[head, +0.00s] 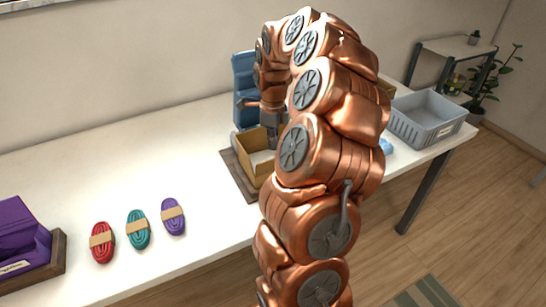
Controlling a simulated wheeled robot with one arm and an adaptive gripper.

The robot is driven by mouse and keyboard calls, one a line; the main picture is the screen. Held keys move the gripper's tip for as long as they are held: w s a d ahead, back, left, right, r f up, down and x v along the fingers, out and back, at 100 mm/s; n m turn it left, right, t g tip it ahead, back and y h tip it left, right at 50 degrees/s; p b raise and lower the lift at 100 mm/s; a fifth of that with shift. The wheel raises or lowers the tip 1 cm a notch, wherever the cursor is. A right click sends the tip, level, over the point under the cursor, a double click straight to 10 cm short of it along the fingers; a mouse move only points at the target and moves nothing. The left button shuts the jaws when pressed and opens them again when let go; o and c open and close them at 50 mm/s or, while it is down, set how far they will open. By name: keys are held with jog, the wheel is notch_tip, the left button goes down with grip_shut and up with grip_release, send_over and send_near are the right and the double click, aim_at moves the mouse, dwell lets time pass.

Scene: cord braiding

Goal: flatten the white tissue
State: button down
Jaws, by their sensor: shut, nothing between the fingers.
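The white tissue (262,158) shows as a pale patch inside an open cardboard box (258,173) on the table. Only part of it is visible; my arm and the box wall hide the rest, so I cannot tell how flat it is. My gripper (272,132) points down at the back of the box, close above the tissue. It is shut, with nothing seen held. I cannot tell whether its tips touch the tissue.
The box stands on a brown board (239,175). A blue holder (244,82) is behind it. Red (102,243), teal (138,229) and purple (173,217) cord bundles lie left, beside a purple box (20,240). A grey bin (427,119) stands right. The left table middle is clear.

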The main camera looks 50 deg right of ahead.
notch_tip(320, 180, up, 7)
jog(key=shift+f, duration=0.2)
dwell(0.5)
dwell(0.4)
